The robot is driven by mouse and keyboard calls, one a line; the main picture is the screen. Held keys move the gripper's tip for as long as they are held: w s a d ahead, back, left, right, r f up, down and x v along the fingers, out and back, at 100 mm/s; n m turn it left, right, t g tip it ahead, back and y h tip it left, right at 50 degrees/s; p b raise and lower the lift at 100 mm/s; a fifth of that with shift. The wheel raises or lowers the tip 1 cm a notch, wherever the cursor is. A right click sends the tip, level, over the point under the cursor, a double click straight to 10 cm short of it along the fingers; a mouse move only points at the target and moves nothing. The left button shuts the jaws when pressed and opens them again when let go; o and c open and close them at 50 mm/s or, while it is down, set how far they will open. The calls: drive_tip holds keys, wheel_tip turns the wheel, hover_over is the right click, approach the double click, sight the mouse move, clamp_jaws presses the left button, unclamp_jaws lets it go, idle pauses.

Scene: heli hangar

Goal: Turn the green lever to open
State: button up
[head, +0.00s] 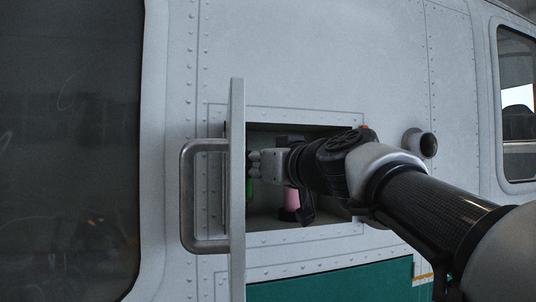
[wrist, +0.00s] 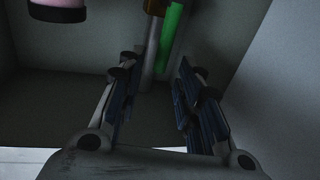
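The green lever (wrist: 172,38) shows at the top middle of the wrist view, beside a grey post (wrist: 152,52) with a brown part at its top. In the head view only a small bit of the green lever (head: 250,166) shows, behind the door edge and my gripper. My gripper (head: 256,165) reaches sideways into the open compartment. In the wrist view my gripper (wrist: 156,72) is open, its two fingers apart. The post and lever appear in the gap ahead of the fingers; I cannot tell whether anything touches.
The compartment door (head: 237,200) stands open at the left, with a grey handle (head: 188,200), close to my gripper. A pink cylinder (head: 291,199) is inside the compartment, below my gripper; it also shows top left in the wrist view (wrist: 58,4). Compartment walls are close around.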

drive_tip(key=shift+p+x, duration=0.3)
drive_tip(key=shift+x, duration=0.85)
drive_tip(key=shift+c, duration=0.5)
clamp_jaws()
